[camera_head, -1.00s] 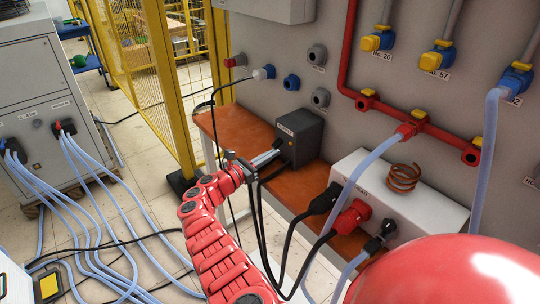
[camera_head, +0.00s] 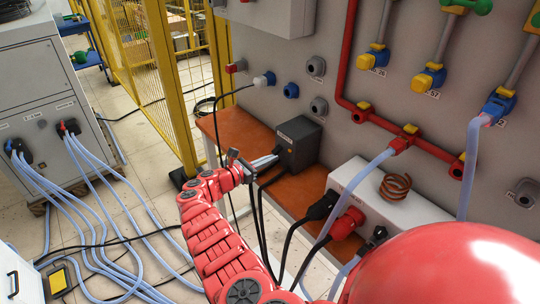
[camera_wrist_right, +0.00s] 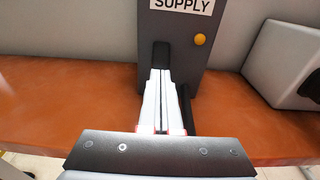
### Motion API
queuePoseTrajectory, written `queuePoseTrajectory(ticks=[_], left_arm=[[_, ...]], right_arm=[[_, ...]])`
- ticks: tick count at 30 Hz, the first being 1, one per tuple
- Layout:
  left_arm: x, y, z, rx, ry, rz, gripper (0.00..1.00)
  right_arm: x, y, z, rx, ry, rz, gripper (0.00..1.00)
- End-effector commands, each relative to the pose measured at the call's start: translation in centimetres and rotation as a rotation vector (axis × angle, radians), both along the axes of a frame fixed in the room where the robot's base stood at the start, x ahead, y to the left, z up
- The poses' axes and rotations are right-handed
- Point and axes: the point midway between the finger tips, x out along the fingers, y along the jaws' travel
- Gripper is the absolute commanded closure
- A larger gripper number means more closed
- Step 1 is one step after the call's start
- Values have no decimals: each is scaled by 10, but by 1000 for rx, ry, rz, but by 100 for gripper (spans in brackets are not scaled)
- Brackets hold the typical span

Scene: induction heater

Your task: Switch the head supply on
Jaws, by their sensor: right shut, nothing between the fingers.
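The head supply is a dark grey box (camera_head: 299,143) on the brown shelf, against the wall. In the right wrist view its front (camera_wrist_right: 178,30) carries a white label ending in "SUPPLY", a round yellow part (camera_wrist_right: 200,40) and a black upright part (camera_wrist_right: 161,54). My right gripper (camera_head: 266,160) is shut and empty in front of the box. In the wrist view its fingertips (camera_wrist_right: 160,72) point at the black part and cover its lower end; I cannot tell whether they touch. My left gripper is not in view.
A white box (camera_head: 395,200) with a copper coil (camera_head: 396,186) stands right of the supply. Black cables (camera_head: 262,215) hang in front of the shelf (camera_head: 232,133), close to my right arm. A yellow fence (camera_head: 150,60) stands to the left.

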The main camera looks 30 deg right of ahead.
Motion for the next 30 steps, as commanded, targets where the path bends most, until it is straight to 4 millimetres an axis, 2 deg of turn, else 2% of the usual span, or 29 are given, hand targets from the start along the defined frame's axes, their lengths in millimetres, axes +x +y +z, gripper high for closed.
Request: queuePoseTrajectory(ticks=[1, 8, 12, 21, 29, 30], left_arm=[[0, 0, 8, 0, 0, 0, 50], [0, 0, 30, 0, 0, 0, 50], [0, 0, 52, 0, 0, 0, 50], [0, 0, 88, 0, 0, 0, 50], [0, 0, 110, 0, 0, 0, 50], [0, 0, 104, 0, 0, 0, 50]], right_arm=[[0, 0, 5, 11, 2, -1, 100], [0, 1, 10, 76, 7, 0, 100], [-1, 3, 17, 143, 12, -4, 100], [-1, 5, 23, 303, 24, -5, 100], [-2, 4, 30, 449, 34, -6, 100], [-1, 6, 23, 443, 35, -3, 100]])
